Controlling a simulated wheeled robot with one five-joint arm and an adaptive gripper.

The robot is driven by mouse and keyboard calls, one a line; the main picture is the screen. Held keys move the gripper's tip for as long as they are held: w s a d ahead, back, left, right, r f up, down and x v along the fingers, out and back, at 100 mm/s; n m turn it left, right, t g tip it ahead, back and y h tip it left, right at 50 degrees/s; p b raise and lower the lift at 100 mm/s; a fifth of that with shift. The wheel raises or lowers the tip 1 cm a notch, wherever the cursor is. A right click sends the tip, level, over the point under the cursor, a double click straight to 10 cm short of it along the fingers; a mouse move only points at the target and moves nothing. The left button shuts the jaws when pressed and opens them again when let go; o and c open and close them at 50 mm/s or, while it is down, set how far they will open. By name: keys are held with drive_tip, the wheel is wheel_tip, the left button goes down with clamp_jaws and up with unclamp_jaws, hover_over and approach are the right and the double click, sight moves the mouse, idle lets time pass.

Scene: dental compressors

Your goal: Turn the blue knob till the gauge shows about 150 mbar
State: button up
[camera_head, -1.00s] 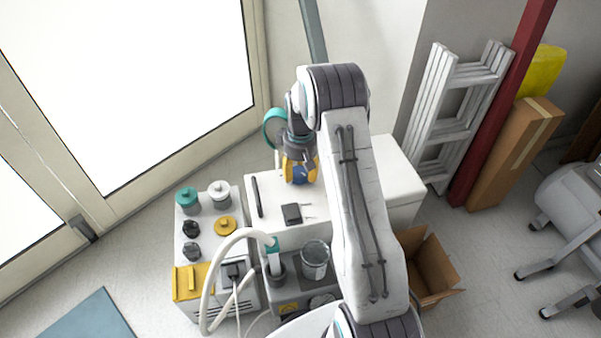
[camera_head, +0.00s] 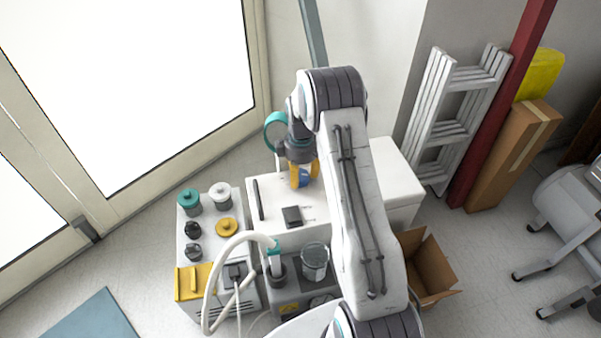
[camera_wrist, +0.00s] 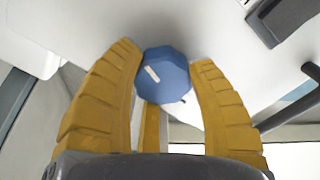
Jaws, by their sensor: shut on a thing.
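The blue knob (camera_wrist: 166,84) is faceted and has a white pointer mark on its face. In the wrist view the mark slants toward the upper left. In the head view my gripper (camera_head: 304,174) points down at the white cabinet (camera_head: 272,190), and only a bit of the blue knob (camera_head: 303,183) shows between the fingers. I cannot make out the gauge or its reading in either view.
A dark box (camera_head: 292,216) and a black bar (camera_head: 258,200) are on the cabinet near the knob. A unit with teal, white, black and yellow caps (camera_head: 183,237) stands left. A white hose (camera_head: 212,288) arches in front. An open carton (camera_head: 428,272) is at right.

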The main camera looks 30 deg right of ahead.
sight(303, 174)
drive_tip(key=n, duration=0.4)
drive_tip(key=n+p, duration=0.1)
drive_tip(key=n, duration=0.1)
drive_tip(key=shift+s+d+f+n, duration=0.2)
drive_tip(key=shift+s+n, duration=0.1)
drive_tip(key=shift+n, duration=0.1)
idle(0.4)
drive_tip(key=o, duration=1.1)
drive_tip(key=shift+d+r, duration=0.1)
drive_tip(key=shift+o, duration=0.2)
drive_tip(key=shift+w, duration=0.15)
drive_tip(key=shift+r, duration=0.1)
drive_tip(key=shift+w+r, duration=0.1)
drive_tip(key=shift+r, duration=0.15)
wheel_tip(303, 174, up, 11)
drive_tip(key=shift+r, duration=0.2)
